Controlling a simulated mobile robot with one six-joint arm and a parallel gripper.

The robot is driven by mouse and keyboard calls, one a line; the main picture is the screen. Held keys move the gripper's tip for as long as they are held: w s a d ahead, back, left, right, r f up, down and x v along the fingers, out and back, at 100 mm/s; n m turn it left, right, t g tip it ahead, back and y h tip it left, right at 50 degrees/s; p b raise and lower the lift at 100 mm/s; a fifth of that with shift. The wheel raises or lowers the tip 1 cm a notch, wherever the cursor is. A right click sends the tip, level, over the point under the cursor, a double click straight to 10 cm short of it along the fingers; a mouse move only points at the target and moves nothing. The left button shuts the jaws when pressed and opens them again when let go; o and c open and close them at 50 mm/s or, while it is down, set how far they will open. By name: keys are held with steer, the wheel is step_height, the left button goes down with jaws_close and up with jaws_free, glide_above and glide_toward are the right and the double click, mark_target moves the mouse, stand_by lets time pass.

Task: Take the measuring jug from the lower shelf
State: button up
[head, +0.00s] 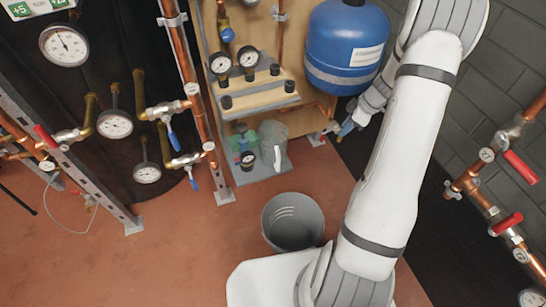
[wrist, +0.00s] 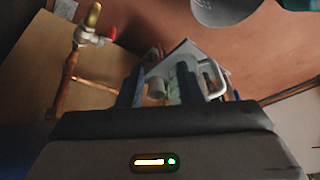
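The measuring jug (head: 272,138) is grey and translucent with a pale handle. It stands upright on the lower shelf (head: 268,171), a grey plate near the floor. My gripper (head: 346,128) is to the right of the jug and apart from it, below the blue tank. In the wrist view my gripper (wrist: 160,78) has its two blue fingers spread with nothing held. The jug's pale handle (wrist: 220,82) shows there beyond the right finger. Its body is partly hidden by that finger.
A gauge (head: 248,159) and a green-blue fitting stand left of the jug. Above is an upper shelf (head: 258,96) with dials. A blue tank (head: 347,45) hangs at right. A grey bucket (head: 292,222) stands on the floor in front.

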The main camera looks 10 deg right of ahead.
steer(key=f, duration=0.1)
steer(key=b, duration=0.2)
glide_above(283, 125)
steer(key=s+d, duration=0.1)
steer(key=d, duration=0.2)
steer(key=x, duration=0.3)
steer(key=a+b+x, duration=0.1)
steer(key=x, duration=0.2)
steer(key=shift+w+r, duration=0.1)
steer(key=shift+r, duration=0.1)
steer(key=shift+c, duration=0.3)
jaws_close()
